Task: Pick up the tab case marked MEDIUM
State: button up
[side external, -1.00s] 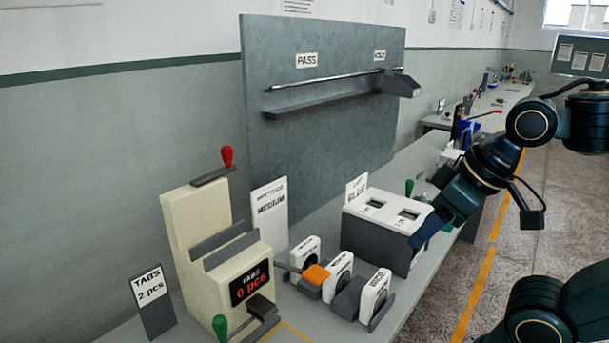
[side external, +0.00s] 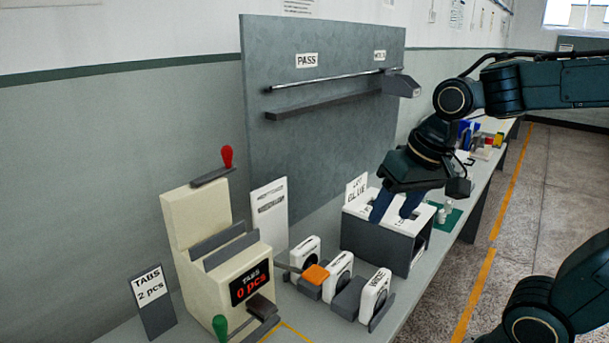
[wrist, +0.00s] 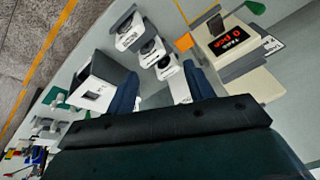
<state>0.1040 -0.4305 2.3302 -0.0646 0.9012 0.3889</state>
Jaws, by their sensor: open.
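Three white tab cases with round dark openings stand in a row on the bench. The middle case (side external: 338,275) sits between the left case (side external: 305,253) and the one marked WIDE (side external: 375,295). The labels on the left and middle cases are too small to read surely. The middle case also shows in the wrist view (wrist: 151,52). My gripper (side external: 396,208) is open, fingers pointing down over the white-topped box, right of and behind the cases.
A white card (side external: 268,210) bears two lines that look struck through. The grey box with a white top (side external: 382,240) stands below my gripper. The cream machine (side external: 215,250) reads 0 pcs and has levers. An orange block (side external: 317,274) lies by the cases.

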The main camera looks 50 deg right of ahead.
jog(key=w+d+f+m+g, duration=0.2)
jog(key=w+d+f+m, duration=0.25)
jog(key=w+m, duration=0.4)
jog(key=m+g+y, duration=0.2)
jog(key=m, duration=0.3)
send_near(339, 260)
jog(key=shift+r+n, duration=0.25)
jog(key=shift+r, duration=0.1)
jog(key=shift+f, duration=0.1)
jog(key=shift+a+f, duration=0.2)
jog(key=shift+f, duration=1.2)
jog(key=shift+a+f, duration=0.25)
jog(key=shift+f, duration=1.15)
jog(key=shift+a+f, duration=0.2)
jog(key=shift+f, duration=1.15)
jog(key=shift+a+f, duration=0.2)
jog(key=shift+f, duration=1.1)
jog(key=shift+a+f, duration=0.2)
jog(key=shift+f, duration=1.05)
jog(key=shift+f, duration=0.2)
